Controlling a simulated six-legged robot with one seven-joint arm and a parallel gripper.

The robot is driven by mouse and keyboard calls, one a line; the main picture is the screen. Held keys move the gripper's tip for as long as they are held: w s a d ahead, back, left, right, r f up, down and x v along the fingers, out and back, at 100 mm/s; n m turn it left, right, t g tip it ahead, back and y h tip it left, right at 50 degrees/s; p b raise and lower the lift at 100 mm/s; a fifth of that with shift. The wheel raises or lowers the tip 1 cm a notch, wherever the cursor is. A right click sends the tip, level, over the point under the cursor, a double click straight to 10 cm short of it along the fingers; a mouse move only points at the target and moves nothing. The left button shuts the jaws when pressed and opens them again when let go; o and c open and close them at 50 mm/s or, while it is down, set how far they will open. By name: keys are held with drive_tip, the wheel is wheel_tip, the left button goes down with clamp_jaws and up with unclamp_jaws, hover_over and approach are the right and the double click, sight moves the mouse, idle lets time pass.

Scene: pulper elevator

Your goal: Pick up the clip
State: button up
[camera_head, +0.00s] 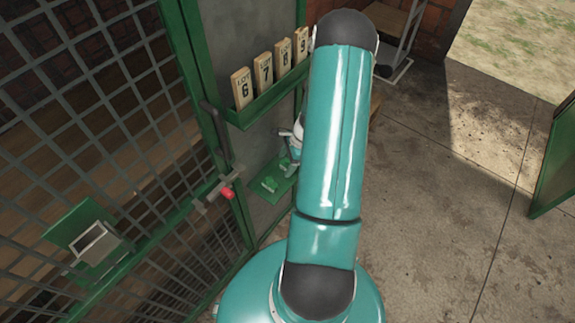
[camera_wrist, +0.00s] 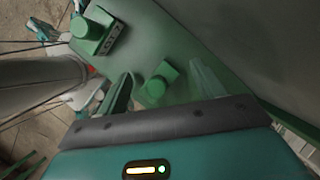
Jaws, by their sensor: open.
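A small green clip (camera_wrist: 158,84) sits on a green shelf (camera_wrist: 150,45) in the wrist view, and lies in the gap between my fingers. My gripper (camera_wrist: 161,74) is open, with one finger on each side of this clip; I cannot tell whether either touches it. A second green clip (camera_wrist: 86,28), beside a tag with dark lettering, is farther along the shelf at upper left. In the head view, small green pieces (camera_head: 268,184) lie on the low green shelf (camera_head: 280,190). My gripper (camera_head: 292,148) is mostly hidden behind my teal arm there.
Numbered wooden tags (camera_head: 242,88) stand in a green rack (camera_head: 262,104) above the shelf. A mesh gate (camera_head: 110,100) with a red-tipped latch (camera_head: 227,193) is at left. Concrete floor (camera_head: 450,190) is clear at right, with a green panel (camera_head: 556,160) at the edge.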

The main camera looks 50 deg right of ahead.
drive_tip(key=c, duration=1.3)
drive_tip(key=shift+r, duration=0.15)
drive_tip(key=shift+c, duration=0.3)
